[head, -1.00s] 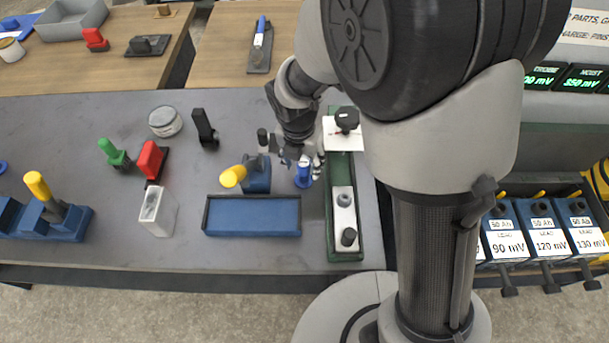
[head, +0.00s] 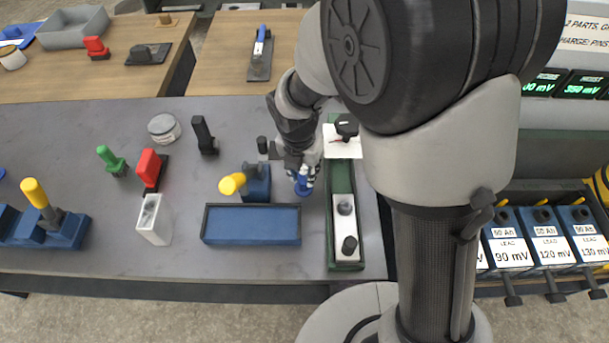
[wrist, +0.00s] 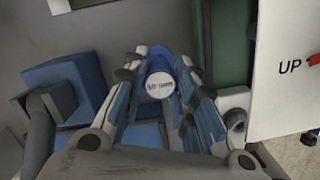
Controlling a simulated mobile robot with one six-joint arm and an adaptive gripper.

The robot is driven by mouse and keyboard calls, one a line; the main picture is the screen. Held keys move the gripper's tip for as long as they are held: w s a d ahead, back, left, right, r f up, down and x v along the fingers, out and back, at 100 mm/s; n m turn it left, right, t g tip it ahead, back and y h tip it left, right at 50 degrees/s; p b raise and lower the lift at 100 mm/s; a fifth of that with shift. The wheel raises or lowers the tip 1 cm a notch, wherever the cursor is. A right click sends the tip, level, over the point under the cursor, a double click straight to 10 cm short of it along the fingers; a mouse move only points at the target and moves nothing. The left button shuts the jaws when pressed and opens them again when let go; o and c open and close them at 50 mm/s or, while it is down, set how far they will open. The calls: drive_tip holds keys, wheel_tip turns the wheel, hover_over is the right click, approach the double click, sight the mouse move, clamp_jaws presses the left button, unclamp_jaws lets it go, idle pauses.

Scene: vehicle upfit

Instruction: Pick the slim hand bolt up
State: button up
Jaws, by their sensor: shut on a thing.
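The slim hand bolt looks like a blue cylinder with a pale, lettered round end; it shows in the wrist view (wrist: 160,80) and as a small blue piece in the head view (head: 302,187). The lettering is too small to read. My gripper (wrist: 164,68) points down over the bench, its fingers on either side of the bolt and shut on it. In the head view my gripper (head: 301,172) partly covers the bolt. Its lower end is hidden, so I cannot tell whether it still touches the bench.
A blue block with a yellow-knobbed clamp (head: 256,184) stands close left of my gripper. A blue tray (head: 251,224) lies in front. A long green tray (head: 341,180) with a white card (head: 340,148) is close right. Red, green and black tools stand further left.

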clamp_jaws()
drive_tip(key=shift+r+p, duration=0.7)
drive_tip(key=shift+p, duration=0.15)
idle(0.6)
drive_tip(key=shift+r+p, duration=4.45)
drive_tip(key=shift+p, duration=0.1)
drive_tip(key=shift+s+f, duration=0.1)
